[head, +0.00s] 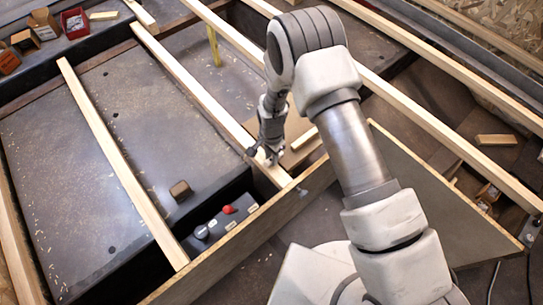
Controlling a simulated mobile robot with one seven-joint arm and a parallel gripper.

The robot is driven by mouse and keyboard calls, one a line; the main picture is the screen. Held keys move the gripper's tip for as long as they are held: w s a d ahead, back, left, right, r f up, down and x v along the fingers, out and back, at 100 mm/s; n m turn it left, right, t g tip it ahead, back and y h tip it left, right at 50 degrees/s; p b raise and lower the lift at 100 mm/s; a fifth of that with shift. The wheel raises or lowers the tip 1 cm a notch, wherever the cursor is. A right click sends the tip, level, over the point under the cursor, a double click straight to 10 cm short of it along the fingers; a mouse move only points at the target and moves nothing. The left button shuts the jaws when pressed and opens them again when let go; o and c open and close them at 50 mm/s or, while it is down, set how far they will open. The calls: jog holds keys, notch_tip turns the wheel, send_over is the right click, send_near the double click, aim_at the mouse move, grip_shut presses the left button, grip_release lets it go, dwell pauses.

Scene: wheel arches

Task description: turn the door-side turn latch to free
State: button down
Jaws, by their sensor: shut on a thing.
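My gripper (266,154) points down at a pale wooden batten (200,92), near the batten's front end. It is shut on a small part there, which looks like the turn latch. The fingers hide most of that part, so I cannot tell which way it is turned. A small metal fitting (302,192) shows on the front board, a little right of and below my gripper, apart from it.
A dark control box (222,225) with a red button and a knob sits left of my gripper. Several pale battens cross the dark floor. A small brown block (180,189) lies left. A red bin (75,23) and open cartons stand top left. A grey panel (420,195) is right.

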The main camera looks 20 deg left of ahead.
jog(key=n, duration=0.4)
jog(key=shift+b, duration=0.3)
jog(key=n, duration=0.4)
jog(key=shift+a, duration=0.1)
jog(key=n+b, duration=0.1)
jog(key=n, duration=0.4)
jog(key=shift+s+a+n, duration=0.1)
jog(key=shift+n, duration=2.2)
jog(key=c, duration=0.7)
grip_release()
